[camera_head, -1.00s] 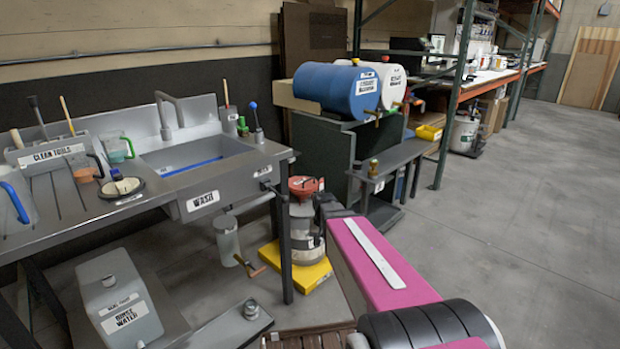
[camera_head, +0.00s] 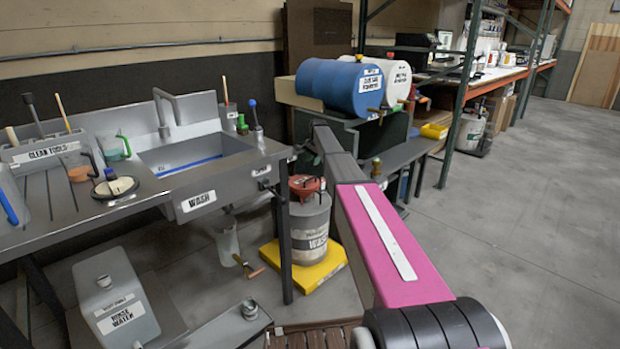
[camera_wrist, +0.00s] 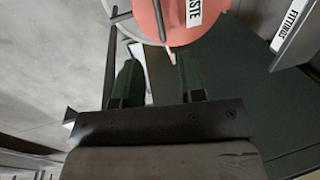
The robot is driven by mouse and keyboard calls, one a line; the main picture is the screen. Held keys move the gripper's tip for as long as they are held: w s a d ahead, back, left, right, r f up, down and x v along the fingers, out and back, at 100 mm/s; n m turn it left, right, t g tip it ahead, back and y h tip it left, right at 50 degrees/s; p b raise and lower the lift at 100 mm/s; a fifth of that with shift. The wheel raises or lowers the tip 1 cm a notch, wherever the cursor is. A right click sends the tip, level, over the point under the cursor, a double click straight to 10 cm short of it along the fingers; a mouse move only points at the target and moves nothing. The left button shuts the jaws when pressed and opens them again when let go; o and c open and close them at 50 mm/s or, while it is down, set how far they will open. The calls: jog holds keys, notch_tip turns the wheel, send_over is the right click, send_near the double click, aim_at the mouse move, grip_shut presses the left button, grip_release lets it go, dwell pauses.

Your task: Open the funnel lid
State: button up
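The red funnel lid (camera_head: 306,186) sits on top of the grey waste drum (camera_head: 310,222), which stands beside the sink bench. In the wrist view the red lid (camera_wrist: 196,22) with its white WASTE label is at the top, beyond my fingers. My gripper (camera_wrist: 158,68) is open, its two dark green fingers apart. A thin rod at the lid's edge reaches down toward the gap between the fingers; I cannot tell whether it touches them. The lid looks closed in the head view. The gripper itself is not clear in the head view.
The yellow base (camera_head: 305,270) is under the drum. The sink bench (camera_head: 225,190) stands close on the left, and blue and white drums (camera_head: 338,86) lie on a stand behind. A FITTINGS-labelled part (camera_wrist: 292,30) is at upper right in the wrist view. The floor at right is clear.

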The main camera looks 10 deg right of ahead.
aim_at(310, 179)
jog(key=f, duration=0.3)
jog(key=w+f, duration=0.1)
jog(key=f, duration=0.2)
jog(key=a+f, duration=0.1)
jog(key=f, duration=0.3)
jog(key=shift+w+a+f, duration=0.1)
jog(key=shift+w, duration=0.15)
grip_shut()
